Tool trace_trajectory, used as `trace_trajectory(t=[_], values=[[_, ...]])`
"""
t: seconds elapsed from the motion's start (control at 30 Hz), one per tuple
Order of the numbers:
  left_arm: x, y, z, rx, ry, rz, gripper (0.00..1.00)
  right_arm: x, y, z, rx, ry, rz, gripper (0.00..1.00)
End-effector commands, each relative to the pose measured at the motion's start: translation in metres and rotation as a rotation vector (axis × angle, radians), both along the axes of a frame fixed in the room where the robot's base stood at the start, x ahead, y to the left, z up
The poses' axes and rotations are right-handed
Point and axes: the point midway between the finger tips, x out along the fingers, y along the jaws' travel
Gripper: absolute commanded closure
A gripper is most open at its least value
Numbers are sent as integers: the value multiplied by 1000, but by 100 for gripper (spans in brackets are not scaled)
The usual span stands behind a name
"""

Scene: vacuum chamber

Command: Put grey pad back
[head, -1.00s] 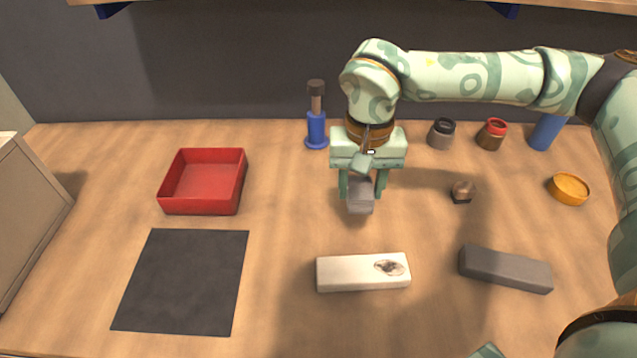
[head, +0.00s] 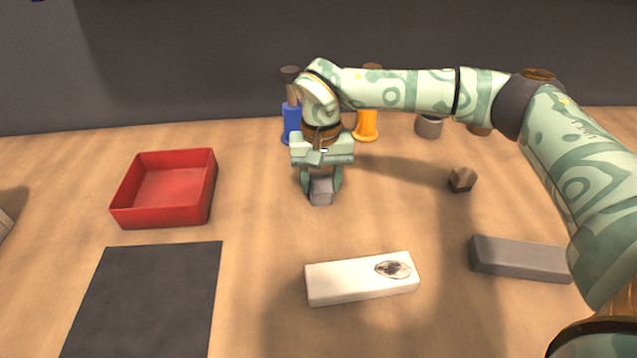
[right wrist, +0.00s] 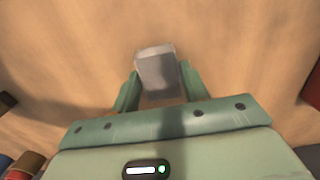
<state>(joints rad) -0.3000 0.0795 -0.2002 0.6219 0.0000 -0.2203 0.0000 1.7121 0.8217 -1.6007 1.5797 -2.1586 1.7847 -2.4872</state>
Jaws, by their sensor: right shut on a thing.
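The grey pad (head: 321,193) is a small light grey block between the fingers of my right gripper (head: 321,182), which is shut on it. The gripper points down over the middle of the table, behind the white block. In the right wrist view the pad (right wrist: 158,72) sticks out past the two green fingertips (right wrist: 158,90). I cannot tell whether the pad touches the table. My left gripper is not in view.
A red tray (head: 165,188) and black mat (head: 145,300) lie left. A white block (head: 350,281) with a dark oval is in front, a dark grey block (head: 518,260) right. Blue (head: 291,122) and orange (head: 366,122) bottles stand behind; a small brown block (head: 462,179) lies right.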

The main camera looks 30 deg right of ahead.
Motion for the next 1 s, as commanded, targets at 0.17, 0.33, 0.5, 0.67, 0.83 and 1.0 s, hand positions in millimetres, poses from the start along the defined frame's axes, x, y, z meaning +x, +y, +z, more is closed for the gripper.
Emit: trace_trajectory(t=[0.17, 0.33, 0.5, 0.67, 0.83, 1.0], values=[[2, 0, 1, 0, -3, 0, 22, 0, 0, 1, -2, -2, 1, 80], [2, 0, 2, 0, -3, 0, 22, 0, 0, -1, -2, -1, 1, 42], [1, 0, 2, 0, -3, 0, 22, 0, 0, -1, -2, -1, 1, 34], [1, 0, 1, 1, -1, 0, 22, 0, 0, 0, -2, -2, 1, 34], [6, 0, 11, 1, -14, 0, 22, 0, 0, 27, -2, -8, 1, 34], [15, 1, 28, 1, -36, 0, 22, 2, -1, 71, -2, -10, 1, 34]])
